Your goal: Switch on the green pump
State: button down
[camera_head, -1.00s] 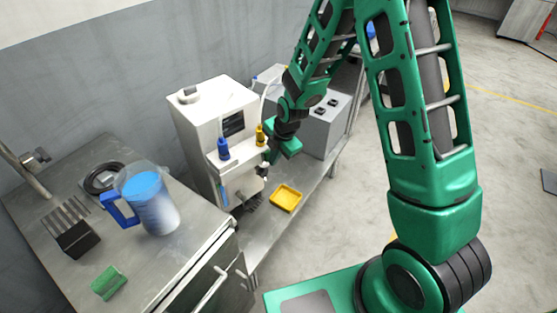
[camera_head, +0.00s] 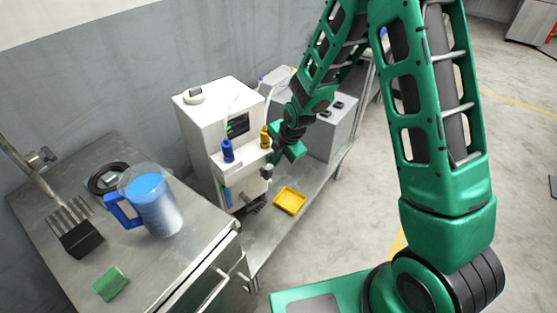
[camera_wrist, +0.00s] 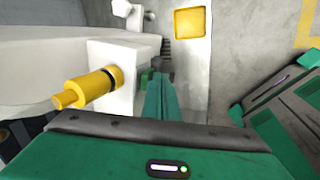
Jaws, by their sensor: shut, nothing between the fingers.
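A white machine (camera_head: 220,117) stands by the wall, with a blue-topped fitting (camera_head: 228,150) and a yellow one (camera_head: 265,137) on its front. The yellow fitting also shows in the wrist view (camera_wrist: 88,90). Its small screen (camera_head: 237,126) shows green. My gripper (camera_head: 274,158) is at the right front of the machine, beside and below the yellow fitting. In the wrist view its fingers (camera_wrist: 159,82) are together and empty. A small green part (camera_wrist: 147,77) shows just left of the fingertips; I cannot tell whether it is the green pump, or whether the fingers touch it.
A yellow tray (camera_head: 290,201) lies on the metal bench (camera_head: 262,240) in front of the machine. A grey box (camera_head: 330,130) stands behind my gripper. On the near counter are a blue-handled jug (camera_head: 158,210), a black block (camera_head: 80,240) and a green block (camera_head: 111,284).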

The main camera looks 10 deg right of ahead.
jog(key=shift+r, duration=0.8)
jog(key=s+d+r, duration=0.4)
jog(key=s+r, duration=0.3)
jog(key=s, duration=0.1)
jog(key=shift+s+d+r, duration=0.25)
dwell(0.5)
